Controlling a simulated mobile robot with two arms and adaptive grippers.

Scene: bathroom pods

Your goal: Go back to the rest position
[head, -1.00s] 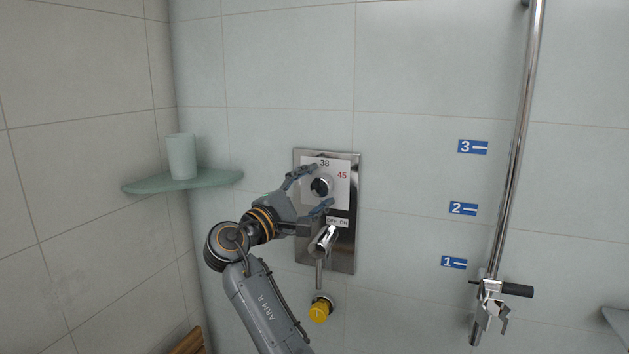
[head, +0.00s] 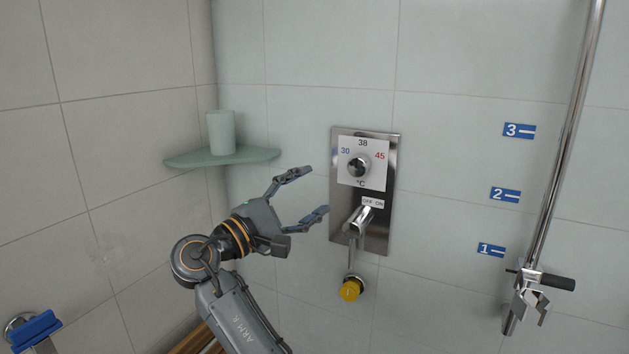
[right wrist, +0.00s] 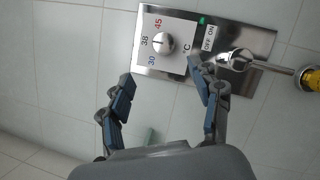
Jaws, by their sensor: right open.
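My right gripper (head: 307,195) is open and empty in the head view, left of the steel shower control panel (head: 390,190) and apart from it. In the right wrist view its two fingers (right wrist: 163,105) are spread with nothing between them, and the panel (right wrist: 180,72) lies beyond the fingertips. The temperature knob (head: 358,167) sits on a white plate marked 30, 38 and 45; it also shows in the right wrist view (right wrist: 163,43). Below it is the lever (head: 358,220) by the OFF ON label. My left gripper is not in view.
A corner shelf (head: 190,159) with a pale cup (head: 221,132) is left of the panel. A yellow knob (head: 350,290) is below it. A vertical rail (head: 567,130) with a holder (head: 528,290) stands at the right. A blue object (head: 36,330) is at lower left.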

